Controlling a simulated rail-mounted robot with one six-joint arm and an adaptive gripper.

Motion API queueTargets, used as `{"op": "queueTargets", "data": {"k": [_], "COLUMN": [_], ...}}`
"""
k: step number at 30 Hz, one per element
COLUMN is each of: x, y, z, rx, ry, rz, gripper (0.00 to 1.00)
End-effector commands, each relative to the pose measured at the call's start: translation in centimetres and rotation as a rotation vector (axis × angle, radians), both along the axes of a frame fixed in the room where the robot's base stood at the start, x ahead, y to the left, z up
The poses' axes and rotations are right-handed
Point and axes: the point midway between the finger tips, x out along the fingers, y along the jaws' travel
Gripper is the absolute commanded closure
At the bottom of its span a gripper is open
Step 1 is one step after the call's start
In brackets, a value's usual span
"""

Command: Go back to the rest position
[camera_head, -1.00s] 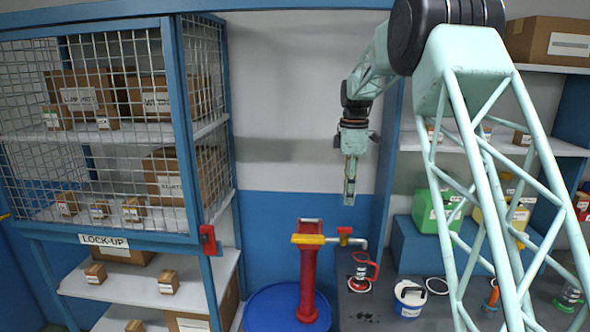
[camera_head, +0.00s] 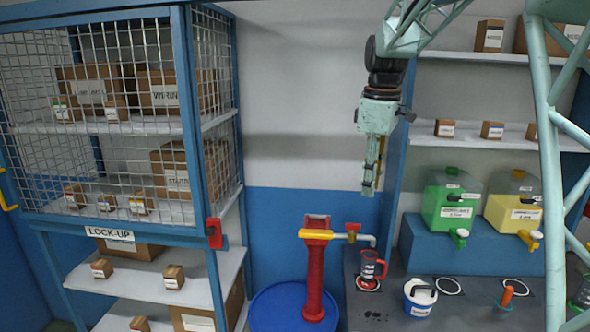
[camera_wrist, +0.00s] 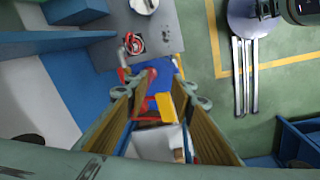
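My gripper (camera_head: 369,185) hangs in the air, pointing down, in front of the back wall, above and to the right of the red pump. In the wrist view, its two fingers (camera_wrist: 160,98) stand apart with nothing between them; the pump and drum show far below through the gap. No held object is visible in either view.
A red column pump (camera_head: 314,270) with a yellow top stands at a blue drum (camera_head: 270,310). Green (camera_head: 450,205) and yellow (camera_head: 512,213) dispensers sit behind. A lock-up cage (camera_head: 192,120) is left.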

Motion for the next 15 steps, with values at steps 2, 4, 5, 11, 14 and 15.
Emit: {"op": "queueTargets", "data": {"k": [2,4,5,11,14,15], "x": [-1.4,-2.6,-3.1,-6.6,-8.3,-9.0], "y": [0.0,0.0,0.0,0.0,0.0,0.0], "z": [0.4,0.8,0.9,1.7,2.0,2.1], "rx": [0.003,0.006,0.007,0.015,0.021,0.022], "ry": [-0.008,-0.015,-0.018,-0.033,-0.042,-0.046], "rz": [-0.027,-0.052,-0.064,-0.136,-0.173,-0.189], "gripper": [0.77,0.77,0.77,0.77,0.77,0.77]}}
